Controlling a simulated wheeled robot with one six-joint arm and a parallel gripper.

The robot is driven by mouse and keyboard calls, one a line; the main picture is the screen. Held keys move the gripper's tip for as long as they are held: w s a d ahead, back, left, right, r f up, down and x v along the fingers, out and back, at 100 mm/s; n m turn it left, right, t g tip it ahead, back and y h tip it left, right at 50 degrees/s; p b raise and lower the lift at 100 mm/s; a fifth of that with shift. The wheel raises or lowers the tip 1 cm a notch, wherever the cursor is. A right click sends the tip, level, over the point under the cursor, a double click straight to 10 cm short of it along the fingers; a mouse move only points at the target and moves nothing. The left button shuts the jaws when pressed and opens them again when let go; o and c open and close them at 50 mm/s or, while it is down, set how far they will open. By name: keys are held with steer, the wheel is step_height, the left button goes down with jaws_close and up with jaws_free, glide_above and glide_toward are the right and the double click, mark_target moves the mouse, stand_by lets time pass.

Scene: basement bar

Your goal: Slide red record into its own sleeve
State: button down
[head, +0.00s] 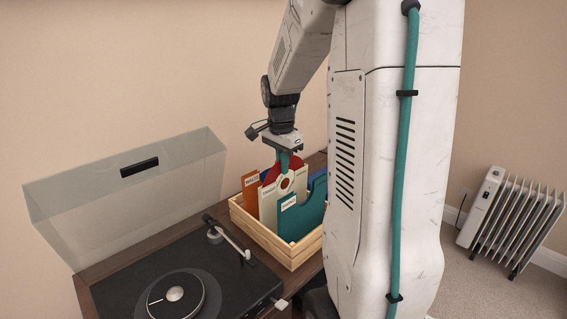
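The red record (269,176) stands upright in the wooden crate (266,238). Its red upper edge shows above and behind a cream sleeve (268,206) with a round centre hole. The record's lower part is hidden by this sleeve, and it looks at least partly inside it. My gripper (285,165) points down at the record's top edge, its teal fingers overlapping the red there. One finger shows in front; the far one is hidden, so I cannot tell whether they press on the record. The sleeve's label is too small to read.
An orange sleeve (249,190) stands behind and a teal sleeve (300,216) in front, with a blue one (317,177) at the right. A turntable (190,285) with raised clear lid (130,195) is left of the crate. A radiator (510,225) stands at far right.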

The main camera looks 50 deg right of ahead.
mark_target(283, 177)
steer(key=shift+f, duration=0.15)
steer(key=shift+f, duration=0.75)
steer(key=shift+f, duration=0.35)
stand_by(0.4)
steer(key=shift+f, duration=0.4)
steer(key=shift+f, duration=0.35)
steer(key=shift+f, duration=0.25)
stand_by(0.5)
steer(key=c, duration=1.6)
jaws_free()
